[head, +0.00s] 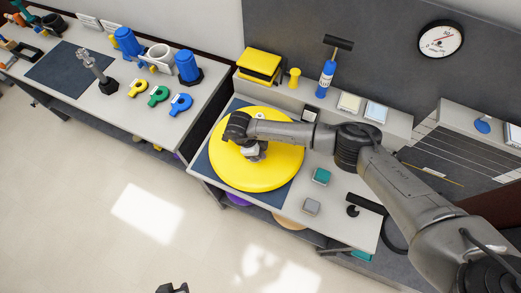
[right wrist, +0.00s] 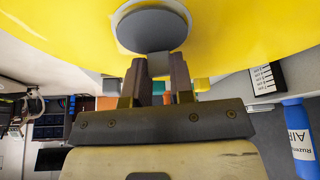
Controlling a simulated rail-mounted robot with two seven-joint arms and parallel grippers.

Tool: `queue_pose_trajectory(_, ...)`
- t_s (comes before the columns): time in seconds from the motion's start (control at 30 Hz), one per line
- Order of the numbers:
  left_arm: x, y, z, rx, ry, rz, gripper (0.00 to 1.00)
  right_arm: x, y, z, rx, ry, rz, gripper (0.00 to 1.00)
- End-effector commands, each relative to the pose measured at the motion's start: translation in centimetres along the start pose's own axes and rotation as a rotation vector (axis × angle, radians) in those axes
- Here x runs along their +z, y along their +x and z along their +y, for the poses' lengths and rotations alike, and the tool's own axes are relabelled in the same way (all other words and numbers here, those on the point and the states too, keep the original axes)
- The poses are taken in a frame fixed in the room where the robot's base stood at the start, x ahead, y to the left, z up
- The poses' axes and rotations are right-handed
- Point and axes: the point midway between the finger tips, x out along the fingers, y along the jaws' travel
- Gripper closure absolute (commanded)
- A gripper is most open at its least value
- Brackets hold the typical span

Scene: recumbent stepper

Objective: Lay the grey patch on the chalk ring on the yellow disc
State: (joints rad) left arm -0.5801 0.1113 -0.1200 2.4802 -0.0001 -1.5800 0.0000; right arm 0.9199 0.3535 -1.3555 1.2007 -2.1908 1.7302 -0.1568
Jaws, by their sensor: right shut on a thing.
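The large yellow disc (head: 285,165) lies flat on the bench; its surface also fills the top of the right wrist view (right wrist: 60,25). My right gripper (head: 254,156) is low over the disc's middle. In the right wrist view its two jaws (right wrist: 158,75) are shut on a small grey tab. The grey round patch (right wrist: 150,28) joins this tab and sits right against or just over the yellow surface; I cannot tell if it touches.
The left table (head: 120,110) holds blue containers and coloured tags.

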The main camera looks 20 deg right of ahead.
Motion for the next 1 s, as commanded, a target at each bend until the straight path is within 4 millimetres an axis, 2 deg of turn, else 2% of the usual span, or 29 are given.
queue_pose_trajectory(0.47,0.19,0.42,-0.28,-0.008,0.01,-0.002,0.57,0.17,0.42,-0.01,0.0,0.0,0.0,0.97)
queue_pose_trajectory(0.5,0.2,0.42,-0.32,-0.009,0.011,-0.002,0.57,0.17,0.42,-0.01,0.0,0.0,0.0,0.77)
queue_pose_trajectory(0.8,0.21,0.42,-0.38,-0.01,0.013,-0.002,0.57,0.17,0.42,-0.01,0.0,0.0,0.0,0.48)
queue_pose_trajectory(0.97,0.2,0.42,-0.32,-0.009,0.011,-0.002,0.57,0.17,0.42,-0.01,0.0,0.0,0.0,0.48)
queue_pose_trajectory(1.0,0.19,0.42,-0.28,-0.008,0.01,-0.001,0.57,0.17,0.42,-0.01,0.0,0.0,0.0,0.44)
